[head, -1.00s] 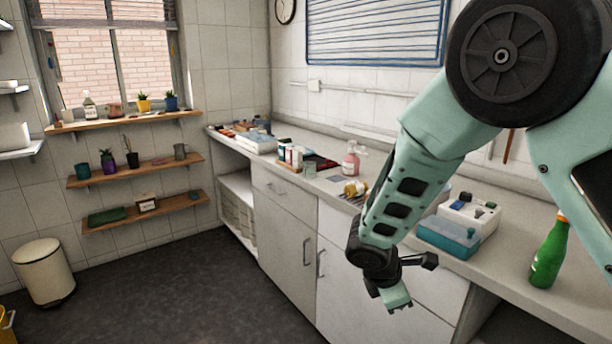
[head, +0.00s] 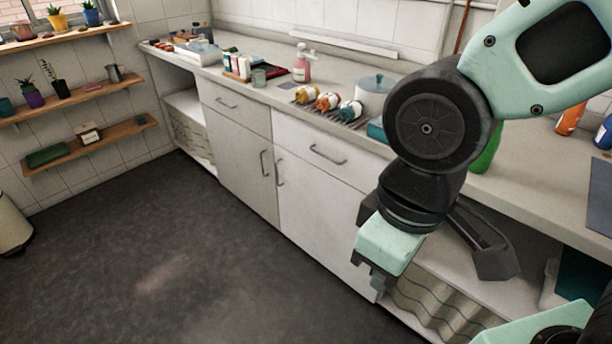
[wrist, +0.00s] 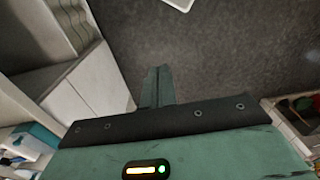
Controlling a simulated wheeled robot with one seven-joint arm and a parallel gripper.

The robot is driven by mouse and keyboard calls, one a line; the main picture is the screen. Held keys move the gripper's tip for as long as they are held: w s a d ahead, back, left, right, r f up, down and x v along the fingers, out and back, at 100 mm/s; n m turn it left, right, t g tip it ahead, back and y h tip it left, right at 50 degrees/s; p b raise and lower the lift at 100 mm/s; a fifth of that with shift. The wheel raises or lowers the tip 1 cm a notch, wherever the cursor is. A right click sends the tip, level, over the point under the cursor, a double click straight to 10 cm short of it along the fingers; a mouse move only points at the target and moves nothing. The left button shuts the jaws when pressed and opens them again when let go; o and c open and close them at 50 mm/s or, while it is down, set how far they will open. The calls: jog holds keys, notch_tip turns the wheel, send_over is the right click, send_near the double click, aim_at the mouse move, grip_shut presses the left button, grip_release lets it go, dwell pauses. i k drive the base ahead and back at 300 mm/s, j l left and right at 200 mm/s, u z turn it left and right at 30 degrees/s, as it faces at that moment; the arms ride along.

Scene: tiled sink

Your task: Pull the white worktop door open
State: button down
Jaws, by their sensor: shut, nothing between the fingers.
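The white worktop (head: 275,92) runs along the right wall. Under it are two white doors side by side, a left door (head: 232,160) and a right door (head: 318,212). Both look closed and flush with the front. Their upright bar handles, the left one (head: 265,163) and the right one (head: 280,172), sit close together at the meeting edges. My gripper (head: 377,284) is shut and empty, pointing down right of the right door's handle and apart from it. In the wrist view my gripper's fingers (wrist: 157,84) are together over dark floor, with white cabinet fronts (wrist: 88,92) to the left.
White drawers with bar handles (head: 328,154) sit above the doors. The dark floor (head: 170,250) before the doors is clear.

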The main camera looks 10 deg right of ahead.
aim_at(319, 210)
jog(key=i+j+z, duration=0.1)
jog(key=i+j, duration=1.75)
